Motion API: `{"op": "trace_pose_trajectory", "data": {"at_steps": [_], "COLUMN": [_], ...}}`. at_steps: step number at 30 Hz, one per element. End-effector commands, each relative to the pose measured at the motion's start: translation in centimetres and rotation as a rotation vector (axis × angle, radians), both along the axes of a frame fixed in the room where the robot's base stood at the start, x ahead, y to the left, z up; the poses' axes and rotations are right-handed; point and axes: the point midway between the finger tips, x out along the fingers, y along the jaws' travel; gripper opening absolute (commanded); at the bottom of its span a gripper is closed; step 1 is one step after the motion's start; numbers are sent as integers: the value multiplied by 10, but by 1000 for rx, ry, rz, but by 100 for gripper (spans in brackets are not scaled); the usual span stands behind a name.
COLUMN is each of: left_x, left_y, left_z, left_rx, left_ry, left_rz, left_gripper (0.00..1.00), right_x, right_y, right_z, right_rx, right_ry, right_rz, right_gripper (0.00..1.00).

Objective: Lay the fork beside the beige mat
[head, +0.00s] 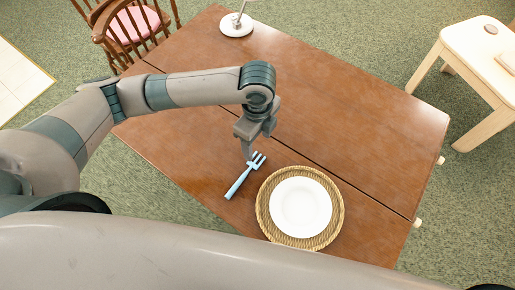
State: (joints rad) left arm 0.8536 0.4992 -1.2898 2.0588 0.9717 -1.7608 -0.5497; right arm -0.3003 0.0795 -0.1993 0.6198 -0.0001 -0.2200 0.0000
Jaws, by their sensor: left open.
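A light-blue fork (240,181) lies on the brown wooden table, left of a round beige woven mat (264,224), apart from it at the handle and with its tines near the mat's upper left edge. A white plate (301,207) rests on the mat. My left gripper (247,153) points down over the tine end of the fork, open. I cannot tell its exact height above the fork. My right gripper does not show.
The table (340,100) has clear room behind and right of the mat. A wooden chair (130,25) is at the back left. A pale side table (480,50) stands at the right.

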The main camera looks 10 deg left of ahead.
Motion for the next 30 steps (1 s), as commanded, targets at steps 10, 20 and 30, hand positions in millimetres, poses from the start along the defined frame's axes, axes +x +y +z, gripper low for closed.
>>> {"op": "trace_pose_trajectory", "data": {"at_steps": [10, 20, 30], "left_x": [0, 0, 0], "left_y": [-1, 0, 0], "left_z": [43, 47, 46], "left_rx": [-2, 0, 0], "left_ry": [-1, 0, 0], "left_rz": [-1, -1, 0], "left_gripper": [60, 60, 60], "right_x": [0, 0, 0], "right_y": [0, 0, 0], "right_z": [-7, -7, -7], "right_rx": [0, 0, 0], "right_ry": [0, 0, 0], "right_rz": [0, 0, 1], "right_gripper": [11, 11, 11]}}
